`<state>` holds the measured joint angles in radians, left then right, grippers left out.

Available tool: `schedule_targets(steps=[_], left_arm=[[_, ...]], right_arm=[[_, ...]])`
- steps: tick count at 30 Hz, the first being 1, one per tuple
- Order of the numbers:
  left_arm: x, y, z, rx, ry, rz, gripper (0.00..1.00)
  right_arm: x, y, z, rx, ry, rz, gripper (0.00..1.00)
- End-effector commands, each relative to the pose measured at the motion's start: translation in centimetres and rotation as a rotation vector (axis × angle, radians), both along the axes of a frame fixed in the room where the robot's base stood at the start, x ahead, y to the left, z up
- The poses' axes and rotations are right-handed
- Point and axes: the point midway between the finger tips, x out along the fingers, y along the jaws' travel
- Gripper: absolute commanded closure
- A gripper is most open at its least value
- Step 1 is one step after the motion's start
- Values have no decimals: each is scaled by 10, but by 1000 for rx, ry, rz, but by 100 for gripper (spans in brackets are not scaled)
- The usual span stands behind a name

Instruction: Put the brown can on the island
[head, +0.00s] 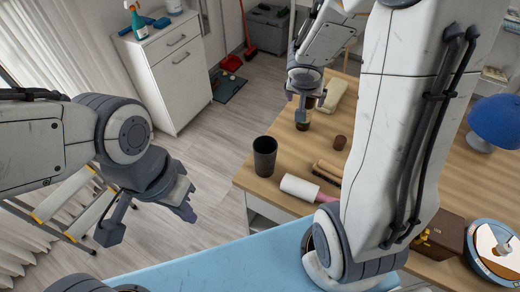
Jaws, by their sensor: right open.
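A small brown, can-like object (303,126) stands on the wooden tabletop (262,183) near its left edge; its upper part is hidden by my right gripper. A shorter dark brown cylinder (340,142) stands to its right. I cannot tell for certain which one is the brown can. My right gripper (305,108) is open, pointing down over the first object, with its fingers at its top. My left gripper (150,220) is open and empty over the floor at the left. I cannot tell which surface is the island.
On the wooden top are a black cup (264,157), a white roller with a pink handle (299,187), a brush (327,172), a blue lamp (496,121) and a brown box (442,236). A blue surface (215,265) lies in front. A white cabinet (170,75) stands behind left.

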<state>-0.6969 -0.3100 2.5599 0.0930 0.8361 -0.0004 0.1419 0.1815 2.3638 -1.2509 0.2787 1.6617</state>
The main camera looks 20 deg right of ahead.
Motion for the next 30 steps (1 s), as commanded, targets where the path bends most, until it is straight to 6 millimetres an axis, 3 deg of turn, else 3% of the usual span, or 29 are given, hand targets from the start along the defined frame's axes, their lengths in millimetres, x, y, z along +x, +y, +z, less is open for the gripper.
schedule_targets(steps=[5,8,12,18,21,24,30], left_arm=[[0,0,0,0,0,0,100],[0,0,0,0,0,0,100],[0,0,0,0,0,0,100],[0,0,0,0,0,0,100],[0,0,0,0,0,0,100],[0,0,0,0,0,0,100],[0,0,0,0,0,0,100]], right_arm=[[-17,51,17,-56,69,162,9],[-46,97,25,-83,163,331,9],[-107,161,30,-69,321,627,9],[-196,226,34,19,489,1046,9],[-225,243,37,59,528,1181,9],[-239,250,38,81,547,1250,9],[-241,251,38,86,551,1265,9]])
